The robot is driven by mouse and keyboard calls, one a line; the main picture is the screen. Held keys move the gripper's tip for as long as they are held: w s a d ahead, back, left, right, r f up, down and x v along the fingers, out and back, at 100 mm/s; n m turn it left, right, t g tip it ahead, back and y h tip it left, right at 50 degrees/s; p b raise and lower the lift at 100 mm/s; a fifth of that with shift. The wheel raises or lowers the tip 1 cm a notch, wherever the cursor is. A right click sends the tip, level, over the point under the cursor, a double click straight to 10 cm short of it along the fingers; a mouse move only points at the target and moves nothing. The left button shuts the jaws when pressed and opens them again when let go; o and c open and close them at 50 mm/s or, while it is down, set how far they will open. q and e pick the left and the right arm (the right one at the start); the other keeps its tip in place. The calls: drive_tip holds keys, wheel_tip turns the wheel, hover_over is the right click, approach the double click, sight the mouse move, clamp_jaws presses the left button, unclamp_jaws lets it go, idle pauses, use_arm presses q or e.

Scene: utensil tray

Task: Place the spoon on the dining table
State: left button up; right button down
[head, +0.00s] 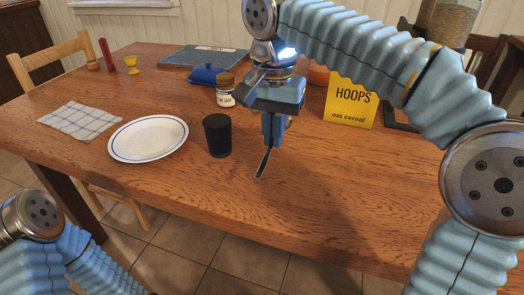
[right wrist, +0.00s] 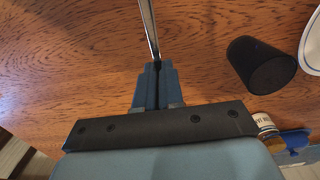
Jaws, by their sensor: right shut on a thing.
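My right gripper (head: 272,128) is above the wooden dining table (head: 330,185), just right of the dark cup. It is shut on the spoon (head: 263,162), a slim dark metal utensil that hangs down from the fingertips. In the right wrist view the spoon's thin shiny shaft (right wrist: 149,28) runs up out of the frame from between the blue fingers (right wrist: 155,80). I cannot tell whether its lower end touches the table. Part of my left arm shows at the lower left of the head view, but its gripper is not in view.
A dark cup (head: 217,136) and a white plate (head: 148,138) stand left of the gripper. A jam jar (head: 225,94), blue butter dish (head: 209,75) and yellow cereal box (head: 349,102) stand behind. A checked napkin (head: 80,121) lies far left. The table's front right is clear.

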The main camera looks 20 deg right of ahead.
drive_tip(key=w+f, duration=0.3)
drive_tip(key=f, duration=0.1)
drive_tip(key=shift+a, duration=0.35)
drive_tip(key=shift+w+f+b, duration=0.15)
drive_tip(key=shift+f+b, duration=0.05)
drive_tip(key=shift+f, duration=0.7)
drive_tip(key=shift+w+f+b, duration=0.1)
drive_tip(key=shift+f+b, duration=0.05)
drive_tip(key=shift+f, duration=0.75)
drive_tip(key=shift+f, duration=0.1)
drive_tip(key=c, duration=1.3)
unclamp_jaws()
drive_tip(key=shift+o, duration=0.2)
wheel_tip(320, 180, up, 12)
drive_tip(key=p, duration=0.3)
drive_tip(key=shift+a, duration=0.1)
